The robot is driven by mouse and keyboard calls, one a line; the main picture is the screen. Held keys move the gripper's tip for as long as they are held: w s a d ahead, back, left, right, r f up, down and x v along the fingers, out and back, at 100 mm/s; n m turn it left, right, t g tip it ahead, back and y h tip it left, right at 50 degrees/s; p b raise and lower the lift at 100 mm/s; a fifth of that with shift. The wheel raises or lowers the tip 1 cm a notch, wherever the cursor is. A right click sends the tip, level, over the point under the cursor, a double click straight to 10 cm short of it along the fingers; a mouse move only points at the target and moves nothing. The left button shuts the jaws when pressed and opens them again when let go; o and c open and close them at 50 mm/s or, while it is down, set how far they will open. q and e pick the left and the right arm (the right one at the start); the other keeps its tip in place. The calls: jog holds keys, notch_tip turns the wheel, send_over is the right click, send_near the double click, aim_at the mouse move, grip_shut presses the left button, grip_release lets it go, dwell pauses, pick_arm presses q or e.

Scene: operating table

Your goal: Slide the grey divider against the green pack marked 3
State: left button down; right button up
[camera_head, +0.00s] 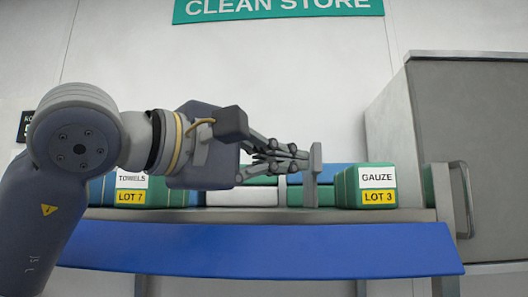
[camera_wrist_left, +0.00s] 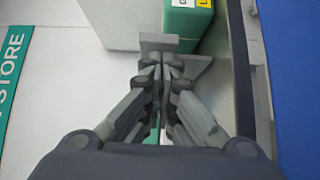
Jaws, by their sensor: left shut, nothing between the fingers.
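The grey divider (camera_head: 314,180) stands upright on the shelf, just left of the green pack marked GAUZE LOT 3 (camera_head: 365,187). A narrow gap shows between them in the head view. My left gripper (camera_head: 306,156) is shut and empty, with its fingertips at the left face of the divider's upper part. In the left wrist view, the closed fingertips (camera_wrist_left: 163,66) are right at the divider (camera_wrist_left: 159,42), and the green pack (camera_wrist_left: 191,22) is just beyond it. I cannot tell whether the fingertips touch the divider. My right gripper is not in view.
The shelf has a blue front panel (camera_head: 260,250). A green TOWELS LOT 7 pack (camera_head: 130,188) stands at the left, partly behind my arm. A white pack (camera_head: 242,196) lies below my gripper. A grey cabinet (camera_head: 480,150) stands at the right.

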aim_at(312, 161)
pick_arm(q)
jog(key=shift+w+f, duration=0.1)
jog(key=d, duration=0.5)
jog(key=shift+d, duration=0.15)
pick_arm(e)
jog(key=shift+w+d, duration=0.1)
pick_arm(q)
jog(key=shift+a, duration=0.4)
jog(key=shift+a, duration=0.2)
jog(key=a, duration=0.2)
jog(key=shift+a+b, duration=0.3)
jog(key=shift+b, duration=0.05)
jog(key=b+v, duration=0.3)
jog(key=v, duration=0.7)
jog(key=shift+a+b, duration=0.35)
jog(key=shift+a, duration=0.1)
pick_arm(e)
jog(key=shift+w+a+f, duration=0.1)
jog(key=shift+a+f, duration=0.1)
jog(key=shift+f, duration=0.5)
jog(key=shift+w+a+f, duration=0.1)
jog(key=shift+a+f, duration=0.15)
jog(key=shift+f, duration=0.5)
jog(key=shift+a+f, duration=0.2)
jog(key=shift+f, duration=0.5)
